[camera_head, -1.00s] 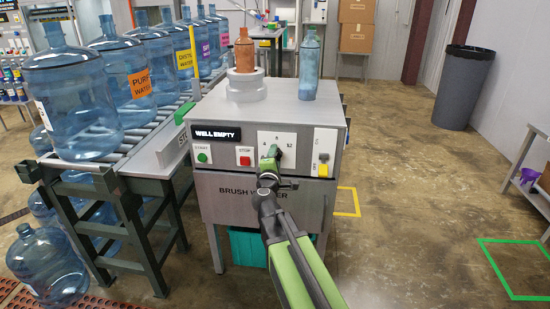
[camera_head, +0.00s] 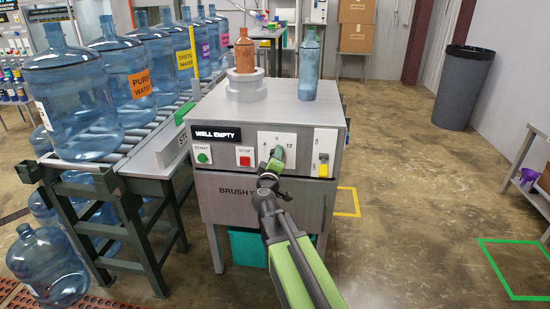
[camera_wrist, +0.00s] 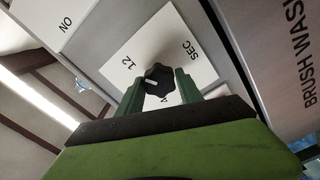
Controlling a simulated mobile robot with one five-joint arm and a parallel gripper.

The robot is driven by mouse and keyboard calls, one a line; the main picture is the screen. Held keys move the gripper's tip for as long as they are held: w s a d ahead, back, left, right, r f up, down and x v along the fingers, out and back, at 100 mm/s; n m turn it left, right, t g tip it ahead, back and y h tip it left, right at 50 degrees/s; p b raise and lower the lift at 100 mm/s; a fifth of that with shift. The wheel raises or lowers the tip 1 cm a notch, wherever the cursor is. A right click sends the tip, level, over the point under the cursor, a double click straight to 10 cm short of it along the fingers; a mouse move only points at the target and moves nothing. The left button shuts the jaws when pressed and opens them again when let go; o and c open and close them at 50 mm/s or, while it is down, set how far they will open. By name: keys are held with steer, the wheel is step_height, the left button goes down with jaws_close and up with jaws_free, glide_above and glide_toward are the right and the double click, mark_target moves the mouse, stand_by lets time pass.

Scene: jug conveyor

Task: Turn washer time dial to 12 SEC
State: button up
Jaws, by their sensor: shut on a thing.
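The time dial is a dark knob (camera_wrist: 158,79) on a white plate (camera_wrist: 190,70) marked "12" and "SEC" in the wrist view. My gripper (camera_wrist: 160,85) is shut on the knob, with one green finger on each side. The knob's white mark faces left in the wrist view, a little below the direction of the "12". Another figure below the knob is partly hidden by my gripper. In the head view the plate (camera_head: 291,149) shows "4" at left and "12" at right, and my gripper (camera_head: 276,157) covers most of the knob.
The brush washer (camera_head: 225,190) carries a green start button (camera_head: 202,158), a red stop button (camera_head: 244,160) and a yellow switch (camera_head: 323,165). An orange bottle (camera_head: 245,52) and a blue bottle (camera_head: 309,70) stand on top. Several large jugs (camera_head: 75,95) line the conveyor at left.

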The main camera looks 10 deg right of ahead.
stand_by(0.5)
steer(key=o, duration=1.4)
steer(key=shift+s, duration=0.1)
